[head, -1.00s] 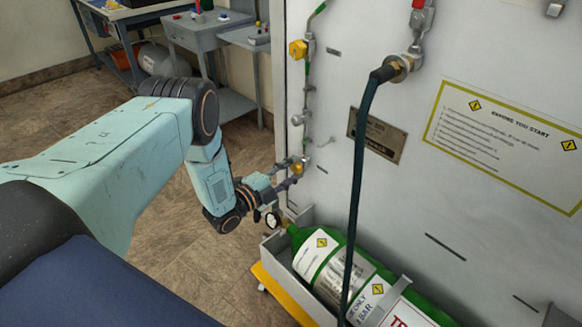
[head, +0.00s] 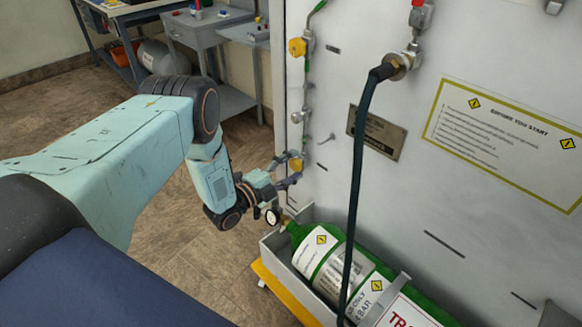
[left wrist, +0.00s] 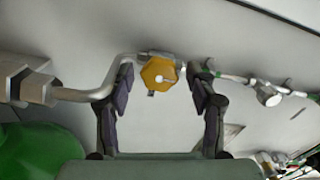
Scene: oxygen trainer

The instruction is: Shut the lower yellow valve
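The lower yellow valve (head: 296,165) sits on the thin pipe running down the left edge of the pale panel. In the left wrist view its yellow knob (left wrist: 159,73) is near the middle, with a small pale mark on its face. My left gripper (head: 289,169) is at this valve, its fingers above and below it. In the left wrist view my open left gripper (left wrist: 162,88) has one finger on each side of the knob, with a visible gap on both sides. My right gripper is not in view.
An upper yellow valve (head: 297,47) is higher on the same pipe. A gauge (head: 272,216) and green cylinder (head: 345,262) in a grey tray lie just below my left gripper. A dark hose (head: 361,170) hangs in front of the panel. Floor at left is clear.

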